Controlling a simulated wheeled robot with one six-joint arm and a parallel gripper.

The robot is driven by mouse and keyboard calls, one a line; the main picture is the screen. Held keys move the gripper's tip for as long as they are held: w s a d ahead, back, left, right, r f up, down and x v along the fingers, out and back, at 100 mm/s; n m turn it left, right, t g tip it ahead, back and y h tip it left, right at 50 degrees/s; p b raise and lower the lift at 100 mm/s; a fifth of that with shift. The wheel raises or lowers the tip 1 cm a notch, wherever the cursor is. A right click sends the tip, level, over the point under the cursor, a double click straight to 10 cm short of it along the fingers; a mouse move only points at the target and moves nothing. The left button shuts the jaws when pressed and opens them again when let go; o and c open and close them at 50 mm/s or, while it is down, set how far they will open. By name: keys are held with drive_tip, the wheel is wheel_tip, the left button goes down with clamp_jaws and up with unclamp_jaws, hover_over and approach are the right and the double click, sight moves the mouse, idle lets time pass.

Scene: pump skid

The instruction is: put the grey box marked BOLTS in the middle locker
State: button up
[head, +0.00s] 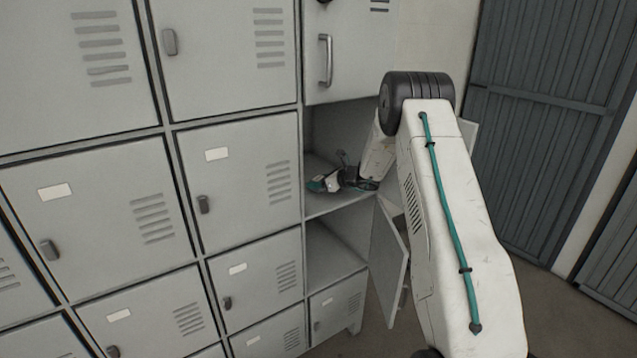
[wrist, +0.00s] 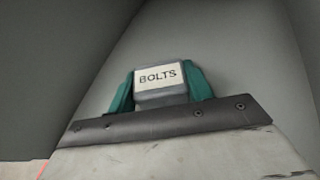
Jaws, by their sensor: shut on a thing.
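In the wrist view the grey box (wrist: 160,96) with a white BOLTS label sits between the two teal fingers of my gripper (wrist: 160,92), which is shut on it. Grey locker walls and a grey surface surround it there. In the head view my gripper (head: 328,182) is inside an open locker (head: 338,203) in the right-hand column, close above its floor. The box is hard to make out in that view. I cannot tell whether the box touches the locker floor.
Below is another open locker (head: 330,262), its door (head: 388,262) swung out to the right. Above is a locker door (head: 350,55) with a bar handle. Shut lockers (head: 240,180) fill the left. A dark corrugated door (head: 545,120) stands at the right.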

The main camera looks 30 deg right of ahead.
drive_tip(key=shift+f, duration=0.1)
drive_tip(key=o, duration=1)
drive_tip(key=shift+o, duration=0.2)
drive_tip(key=shift+s+d+r, duration=0.1)
drive_tip(key=shift+s+r, duration=0.1)
drive_tip(key=v, duration=0.7)
